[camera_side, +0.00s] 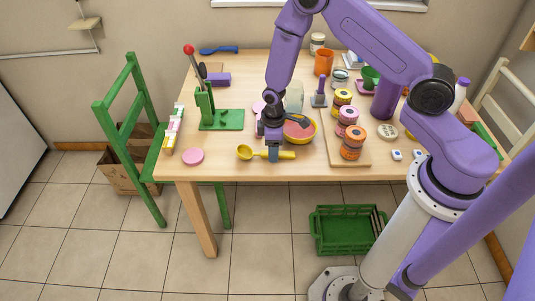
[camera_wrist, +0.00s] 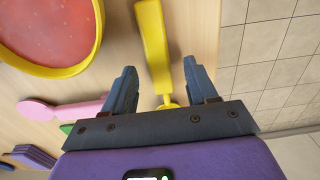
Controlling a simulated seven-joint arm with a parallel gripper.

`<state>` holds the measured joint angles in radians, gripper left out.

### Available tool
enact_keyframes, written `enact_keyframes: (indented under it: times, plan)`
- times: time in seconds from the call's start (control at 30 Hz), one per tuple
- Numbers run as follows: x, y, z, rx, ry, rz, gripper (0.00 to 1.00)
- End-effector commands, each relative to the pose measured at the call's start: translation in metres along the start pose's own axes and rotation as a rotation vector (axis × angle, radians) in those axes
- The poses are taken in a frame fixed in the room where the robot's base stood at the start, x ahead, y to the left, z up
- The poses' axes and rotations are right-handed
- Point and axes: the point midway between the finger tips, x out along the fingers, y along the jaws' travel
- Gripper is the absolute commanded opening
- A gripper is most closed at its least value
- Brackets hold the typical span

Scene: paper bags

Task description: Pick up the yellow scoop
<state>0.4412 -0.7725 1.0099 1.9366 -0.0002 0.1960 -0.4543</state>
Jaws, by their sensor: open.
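The yellow scoop (camera_side: 245,152) lies on the wooden table near its front edge, its round bowl to the left and its handle to the right. In the wrist view the yellow scoop (camera_wrist: 153,45) runs between the two fingers, with its far part partly hidden behind my gripper's body. My gripper (camera_side: 273,155) is at the scoop in the side view, over its middle. In the wrist view my gripper (camera_wrist: 165,88) is open, with a dark finger on each side of the yellow piece and a visible gap to each. Whether a finger touches it I cannot tell.
A yellow-rimmed bowl with red contents (camera_side: 306,129) stands just behind my gripper. A pink disc (camera_side: 194,156) lies to the left. A board with stacked colored rolls (camera_side: 352,142) is to the right. The table's front edge is close; a green crate (camera_side: 346,230) sits on the floor.

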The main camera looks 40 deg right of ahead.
Motion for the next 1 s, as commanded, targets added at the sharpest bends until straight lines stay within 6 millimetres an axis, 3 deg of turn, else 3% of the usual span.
enact_keyframes:
  times: [0.1,0.37,0.4,0.57,0.6,1.0]
  plan:
    - [0.0094,0.0002,0.0000,0.000,0.001,0.000,0.57]
    - [0.0115,0.0002,-0.0002,0.000,0.001,0.001,0.57]
    - [0.0115,0.0002,-0.0002,0.001,0.001,0.001,0.54]
    - [0.0114,0.0002,-0.0002,0.000,0.001,0.001,0.02]
    - [0.0114,0.0002,-0.0002,0.001,0.001,0.001,0.00]
    - [0.0073,0.0003,-0.0006,0.000,0.002,0.001,0.00]
